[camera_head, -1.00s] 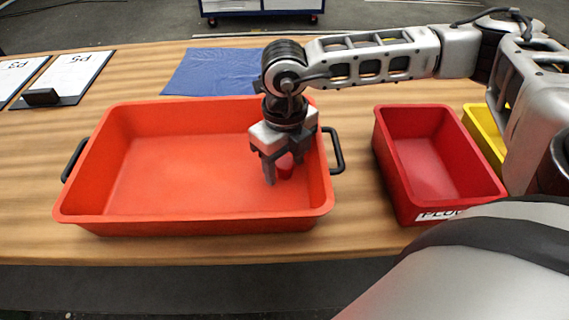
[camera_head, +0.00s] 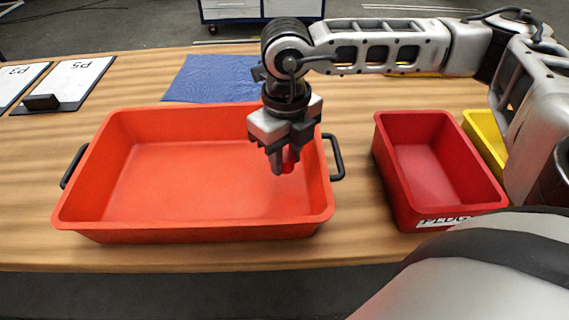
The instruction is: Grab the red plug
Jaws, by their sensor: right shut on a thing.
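The red plug (camera_head: 289,157) is a small red piece, mostly hidden between the fingers of my right gripper (camera_head: 284,166). That gripper points down and is shut on the plug, over the right part of the orange tray (camera_head: 190,235). The plug looks raised above the tray floor. The rest of the tray is empty. My left gripper is not in view.
A red bin (camera_head: 393,178) with a partly hidden white label stands right of the tray, with a yellow bin (camera_head: 484,128) beyond it. A blue cloth (camera_head: 208,78) lies behind the tray. Clipboards (camera_head: 70,82) lie at the far left. Bare table lies between tray and red bin.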

